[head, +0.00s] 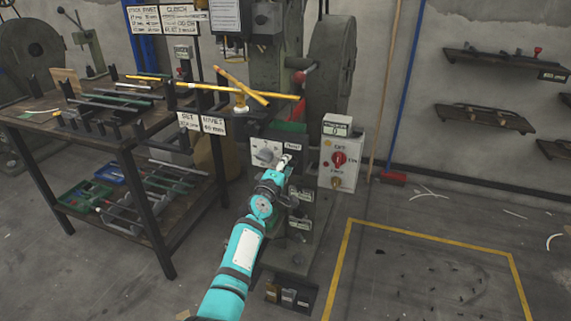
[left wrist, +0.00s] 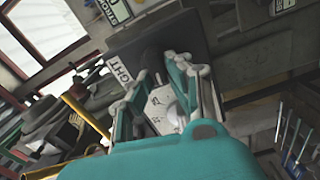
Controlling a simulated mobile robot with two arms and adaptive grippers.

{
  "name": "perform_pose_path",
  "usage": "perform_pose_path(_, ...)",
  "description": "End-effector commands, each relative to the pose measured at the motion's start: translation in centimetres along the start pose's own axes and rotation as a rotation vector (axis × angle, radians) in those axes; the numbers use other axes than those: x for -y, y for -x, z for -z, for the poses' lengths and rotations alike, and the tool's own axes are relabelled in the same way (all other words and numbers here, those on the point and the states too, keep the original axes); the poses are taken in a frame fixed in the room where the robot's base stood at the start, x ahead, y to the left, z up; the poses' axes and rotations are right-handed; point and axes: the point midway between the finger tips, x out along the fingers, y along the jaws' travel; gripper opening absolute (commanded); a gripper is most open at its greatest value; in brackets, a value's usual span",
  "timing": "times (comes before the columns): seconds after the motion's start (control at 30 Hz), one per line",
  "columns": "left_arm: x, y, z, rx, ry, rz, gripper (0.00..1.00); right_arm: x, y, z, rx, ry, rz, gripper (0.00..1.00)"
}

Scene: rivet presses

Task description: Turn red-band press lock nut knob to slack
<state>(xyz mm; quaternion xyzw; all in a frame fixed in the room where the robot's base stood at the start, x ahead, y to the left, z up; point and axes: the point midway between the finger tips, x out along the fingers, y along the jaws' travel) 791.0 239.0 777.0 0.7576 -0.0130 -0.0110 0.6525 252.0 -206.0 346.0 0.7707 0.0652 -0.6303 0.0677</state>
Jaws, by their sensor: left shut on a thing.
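The press (head: 264,72) stands at centre, with a red and green patch (head: 291,127) on its body. A pale plate (head: 264,150) with a grey knob and a label ending in "GHT" is on its front. My left gripper (head: 284,161) is at the right side of this plate, its arm reaching up from below. In the left wrist view, its teal and grey fingers (left wrist: 158,103) are closed around a small pale knob (left wrist: 174,116) in front of the plate. The gripper hides part of the knob, and its pointer setting cannot be read. My right gripper is out of view.
A control box with a red switch (head: 338,159) is close on the right. A dark workbench (head: 75,120) with rods and trays stands at left. Yellow bars (head: 240,90) stick out above the plate. Floor inside the yellow line (head: 345,235) is mostly free.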

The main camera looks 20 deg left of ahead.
Motion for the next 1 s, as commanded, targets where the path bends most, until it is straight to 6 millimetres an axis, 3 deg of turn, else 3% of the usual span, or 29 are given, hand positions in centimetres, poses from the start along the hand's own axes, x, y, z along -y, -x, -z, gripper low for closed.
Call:
perform_pose_path(0.33, 0.34, 0.02, -0.06, 0.001, 0.142, 0.003, 0.00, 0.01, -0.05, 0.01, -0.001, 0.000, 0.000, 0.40)
perform_pose_path(0.87, 0.39, 0.03, -0.08, 0.001, 0.167, 0.003, 0.00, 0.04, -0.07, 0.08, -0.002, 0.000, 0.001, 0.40)
perform_pose_path(0.9, 0.39, 0.03, -0.08, 0.001, 0.167, 0.003, 0.17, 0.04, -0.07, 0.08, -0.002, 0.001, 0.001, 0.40)
perform_pose_path(1.0, 0.38, 0.03, -0.08, 0.001, 0.167, 0.003, 0.30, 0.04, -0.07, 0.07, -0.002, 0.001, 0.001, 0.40)
